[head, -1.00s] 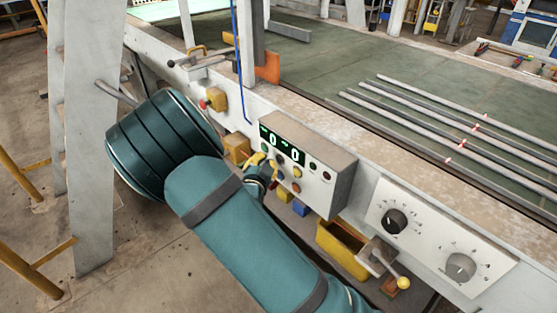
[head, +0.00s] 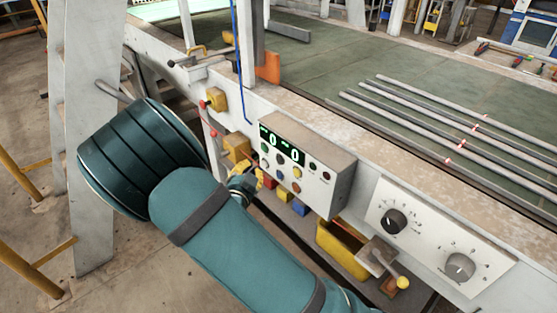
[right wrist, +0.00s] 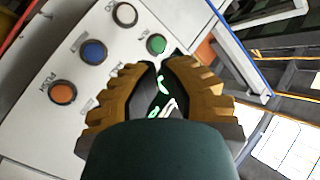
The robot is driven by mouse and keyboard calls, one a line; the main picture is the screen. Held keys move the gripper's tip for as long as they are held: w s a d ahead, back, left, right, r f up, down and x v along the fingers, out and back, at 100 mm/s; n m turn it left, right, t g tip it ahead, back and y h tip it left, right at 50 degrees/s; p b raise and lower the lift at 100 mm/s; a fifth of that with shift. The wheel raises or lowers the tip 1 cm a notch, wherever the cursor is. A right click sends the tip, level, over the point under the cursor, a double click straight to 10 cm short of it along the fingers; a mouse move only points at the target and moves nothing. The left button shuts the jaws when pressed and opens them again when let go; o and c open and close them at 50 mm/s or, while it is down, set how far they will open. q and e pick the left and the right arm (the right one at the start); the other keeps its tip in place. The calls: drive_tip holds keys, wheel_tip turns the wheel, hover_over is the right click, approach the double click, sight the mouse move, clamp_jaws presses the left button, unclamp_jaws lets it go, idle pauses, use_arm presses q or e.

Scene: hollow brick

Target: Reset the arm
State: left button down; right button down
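My right arm crosses the head view from the bottom right, with its elbow at the left. My right gripper (head: 254,174) has yellow fingers and is just left of the control box (head: 343,176), near its lower left corner. In the right wrist view the fingers (right wrist: 163,68) are spread slightly, with nothing seen held between them. The box's green digital display (head: 281,145) shows partly through that gap. A green button (right wrist: 156,44), a blue button (right wrist: 93,51) and an orange button (right wrist: 62,92) lie on the panel to the left. My left gripper is out of view.
A white panel with two dials (head: 460,267) is at the lower right. A yellow bin (head: 342,248) hangs below the box. Several metal bars (head: 440,125) lie on the green machine bed (head: 330,75). A grey upright post (head: 90,150) stands at the left, near my elbow.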

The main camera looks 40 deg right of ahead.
idle(0.6)
drive_tip(key=s+a+f+n+g+y, duration=0.2)
drive_tip(key=s+f+n+y, duration=0.1)
drive_tip(key=f, duration=0.3)
drive_tip(key=s+a+f+n+g+y, duration=0.1)
drive_tip(key=s+a+f+n+y, duration=0.15)
drive_tip(key=f, duration=0.45)
drive_tip(key=s+a+f+n+g+y, duration=0.2)
drive_tip(key=a+f+y, duration=0.1)
drive_tip(key=f, duration=0.3)
drive_tip(key=s+a+f+n+g+y, duration=0.3)
drive_tip(key=s+a+n+y, duration=0.5)
drive_tip(key=s+a, duration=0.3)
drive_tip(key=shift+s+a+g, duration=0.15)
drive_tip(key=shift+a+g, duration=0.5)
drive_tip(key=shift+g, duration=0.05)
